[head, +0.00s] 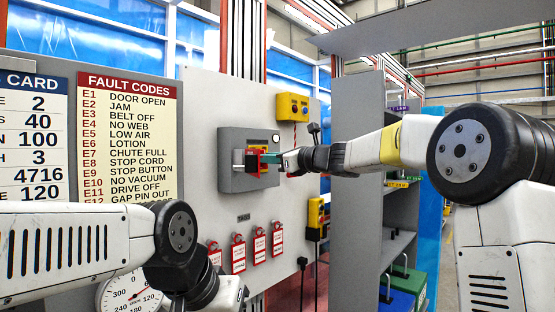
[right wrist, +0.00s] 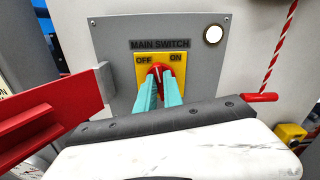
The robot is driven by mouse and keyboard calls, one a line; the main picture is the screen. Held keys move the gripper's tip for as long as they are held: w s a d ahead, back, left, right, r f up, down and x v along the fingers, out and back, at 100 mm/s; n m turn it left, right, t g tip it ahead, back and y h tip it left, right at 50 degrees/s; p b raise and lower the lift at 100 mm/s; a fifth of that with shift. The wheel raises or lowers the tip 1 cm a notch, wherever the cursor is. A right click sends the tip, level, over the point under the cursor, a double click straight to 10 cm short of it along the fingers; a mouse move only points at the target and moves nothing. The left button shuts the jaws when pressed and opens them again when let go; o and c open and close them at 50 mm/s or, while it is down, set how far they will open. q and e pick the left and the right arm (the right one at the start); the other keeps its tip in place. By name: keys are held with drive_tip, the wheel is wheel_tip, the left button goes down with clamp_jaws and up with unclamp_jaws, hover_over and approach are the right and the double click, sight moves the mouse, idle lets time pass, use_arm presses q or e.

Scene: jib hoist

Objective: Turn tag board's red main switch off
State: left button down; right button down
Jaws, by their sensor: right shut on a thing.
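The grey main switch box (head: 230,182) is mounted on the light wall board. In the right wrist view its yellow plate (right wrist: 140,62) reads OFF at left and ON at right. The red main switch knob (right wrist: 163,68) sits in the middle of that plate, partly hidden by my fingers, so its exact angle is hard to tell. My right gripper (right wrist: 160,77) is shut on the knob with its teal fingers; it also shows in the head view (head: 268,158). My left gripper (head: 232,296) hangs low at the bottom, with its fingers out of sight.
A red flap (right wrist: 50,112) stands out left of the switch, close to my right gripper. Several red-and-white tags (head: 238,257) hang below the box. A yellow button box (head: 291,107) is above right. A grey shelf unit (head: 357,200) stands to the right.

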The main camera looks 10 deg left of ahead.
drive_tip(key=shift+s+a+f+n, duration=0.1)
drive_tip(key=shift+f+n, duration=0.1)
drive_tip(key=shift+n, duration=3.7)
drive_tip(key=shift+s+a+f+n, duration=0.1)
drive_tip(key=shift+f+n, duration=0.05)
drive_tip(key=shift+n, duration=3.75)
drive_tip(key=c, duration=1.5)
unclamp_jaws()
drive_tip(key=shift+d, duration=0.1)
drive_tip(key=v, duration=0.7)
drive_tip(key=shift+s+d, duration=0.25)
drive_tip(key=shift+d, duration=0.05)
drive_tip(key=shift+s+f, duration=0.1)
